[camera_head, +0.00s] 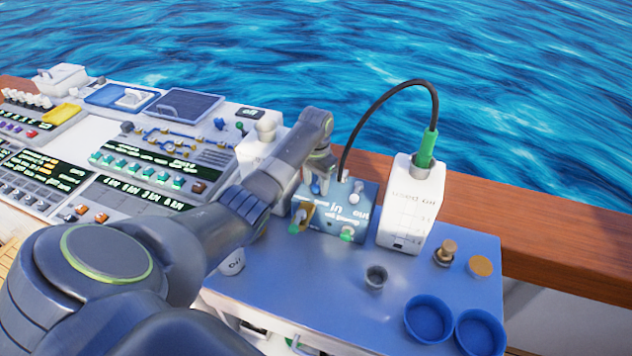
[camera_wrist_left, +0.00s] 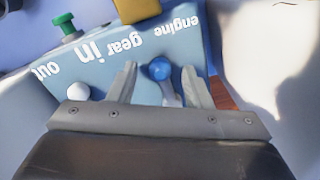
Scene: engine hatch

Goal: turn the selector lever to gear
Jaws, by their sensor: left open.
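The selector lever has a blue ball knob (camera_wrist_left: 159,69) on a pale stem. It stands on a light blue box (camera_wrist_left: 110,65) printed with "engine", "gear", "in" and "out", upside down in the left wrist view. The knob lies near the gap between "engine" and "gear"; I cannot tell its exact setting. My left gripper (camera_wrist_left: 158,82) is open, with one finger on each side of the lever and visible gaps. In the head view my left gripper (camera_head: 318,165) reaches down at the back of the box (camera_head: 345,210). My right gripper is not in view.
A white ball knob (camera_wrist_left: 77,91) and a green knob (camera_wrist_left: 63,20) are also on the box. A white canister (camera_head: 410,205) with a green plug and black cable stands right of it.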

